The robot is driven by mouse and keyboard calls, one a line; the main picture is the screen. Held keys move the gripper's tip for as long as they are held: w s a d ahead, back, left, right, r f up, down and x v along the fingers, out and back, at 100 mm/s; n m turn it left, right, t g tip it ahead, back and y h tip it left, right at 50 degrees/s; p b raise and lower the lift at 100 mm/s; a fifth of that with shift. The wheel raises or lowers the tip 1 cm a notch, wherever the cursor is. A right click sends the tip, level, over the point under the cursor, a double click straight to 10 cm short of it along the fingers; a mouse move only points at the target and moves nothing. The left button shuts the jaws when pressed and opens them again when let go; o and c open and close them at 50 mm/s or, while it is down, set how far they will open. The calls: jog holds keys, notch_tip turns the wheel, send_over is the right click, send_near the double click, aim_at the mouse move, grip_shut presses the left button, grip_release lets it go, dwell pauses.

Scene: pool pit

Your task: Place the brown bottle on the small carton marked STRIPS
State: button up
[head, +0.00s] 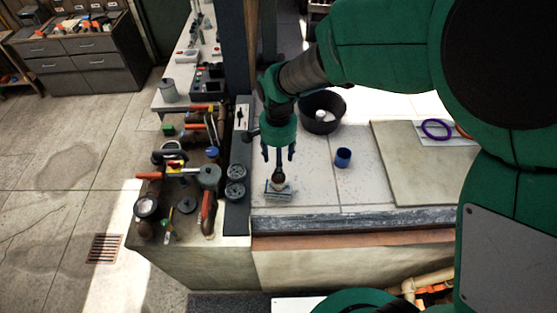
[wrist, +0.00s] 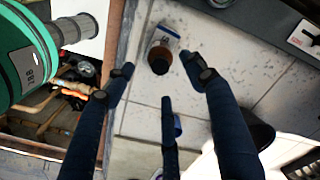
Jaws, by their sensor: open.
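The brown bottle (head: 278,184) with its dark cap stands upright at the small carton (head: 279,196) near the front left of the pale tiled counter. In the wrist view the bottle (wrist: 158,52) overlaps the white and blue carton (wrist: 168,35) and seems to stand on it. The carton's lettering is too small to read surely. My gripper (head: 278,160) points down just above the bottle. In the wrist view my gripper (wrist: 160,84) has its fingers spread, with the bottle between and beyond them and a visible gap on both sides.
A blue cup (head: 343,158) stands to the right, and a black bowl (head: 322,113) with something white inside stands behind. A raised slab (head: 405,165) lies farther right. Dark post (head: 238,180) and a bench of cluttered tools (head: 180,185) border the left. Tiles between carton and cup are clear.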

dwell(0.3)
jog(key=s+d+r+n+t, duration=0.1)
jog(key=s+d+r, duration=0.1)
jog(key=d+r, duration=0.6)
jog(key=s+d+r+n+t, duration=0.2)
jog(key=s+d+r, duration=0.3)
jog(key=s+r, duration=0.3)
jog(key=s+d+r+n+t, duration=0.2)
jog(key=s+d+r, duration=0.4)
jog(key=s+r, duration=0.2)
jog(key=shift+s+d+r+n+t, duration=0.3)
jog(key=shift+s+n, duration=0.1)
jog(key=shift+s, duration=0.75)
notch_tip(320, 180, down, 16)
jog(key=b, duration=1.6)
jog(key=shift+r, duration=0.1)
